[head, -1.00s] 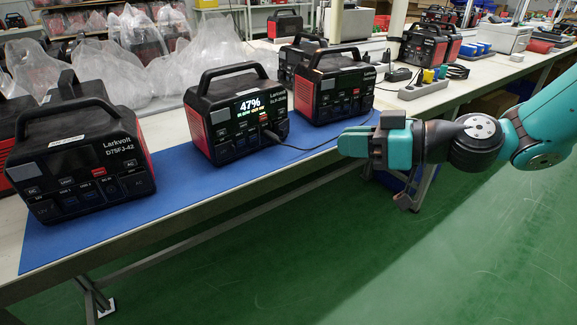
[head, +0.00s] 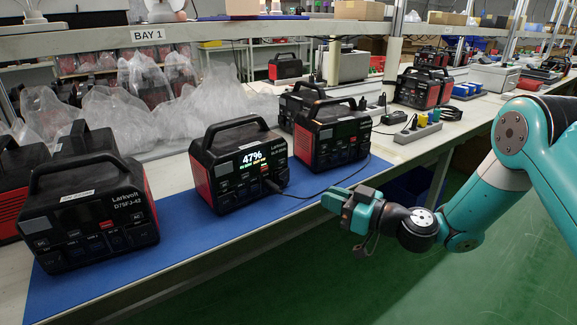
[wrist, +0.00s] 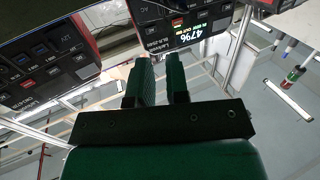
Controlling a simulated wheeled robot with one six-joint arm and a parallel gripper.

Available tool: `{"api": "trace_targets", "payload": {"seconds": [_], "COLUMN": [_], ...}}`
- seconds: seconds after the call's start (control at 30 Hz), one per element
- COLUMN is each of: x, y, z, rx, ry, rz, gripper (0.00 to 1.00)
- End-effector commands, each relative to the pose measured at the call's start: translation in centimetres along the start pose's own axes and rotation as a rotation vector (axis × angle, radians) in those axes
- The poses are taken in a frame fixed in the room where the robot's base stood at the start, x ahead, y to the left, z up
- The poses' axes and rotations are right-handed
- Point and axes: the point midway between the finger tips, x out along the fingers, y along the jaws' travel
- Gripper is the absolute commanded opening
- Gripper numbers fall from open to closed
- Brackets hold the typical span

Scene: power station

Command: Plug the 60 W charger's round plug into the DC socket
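The power station showing 47% (head: 240,165) stands on the blue mat in the middle of the head view. A black plug (head: 273,186) sits at its lower right front, with a thin black cable (head: 310,194) running right across the mat. I cannot tell which socket it is in. A black charger brick (head: 395,117) lies farther back on the bench. My gripper (head: 333,199) is in front of the bench's edge, right of and below that station. In the wrist view my gripper (wrist: 158,58) has its fingers apart with nothing seen between them; the station's display (wrist: 192,33) is beyond.
A station marked D75FJ-42 (head: 90,215) stands left on the mat, another station (head: 332,140) right. A power strip (head: 418,130) with colored plugs lies behind. Plastic-wrapped goods (head: 150,100) fill the back left. The mat's front strip (head: 200,245) is clear.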

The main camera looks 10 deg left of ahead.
Motion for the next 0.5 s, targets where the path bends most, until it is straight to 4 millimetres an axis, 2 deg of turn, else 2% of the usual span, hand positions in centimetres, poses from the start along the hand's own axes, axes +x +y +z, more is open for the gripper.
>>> {"api": "trace_targets", "payload": {"seconds": [0.03, 0.17, 0.2, 0.3, 0.5], "x": [0.4, 3.7, 4.6, 6.9, 10.2], "y": [-0.1, -0.3, -0.2, -0.2, -0.1], "z": [-0.7, -0.7, -0.1, -0.1, 0.0], "rx": [0.002, -0.003, -0.004, -0.005, -0.004], "ry": [-0.002, 0.001, 0.001, 0.002, 0.001], "rz": [-0.002, -0.005, -0.006, -0.005, -0.003], "gripper": [0.15, 0.15, 0.15, 0.15, 0.15]}}
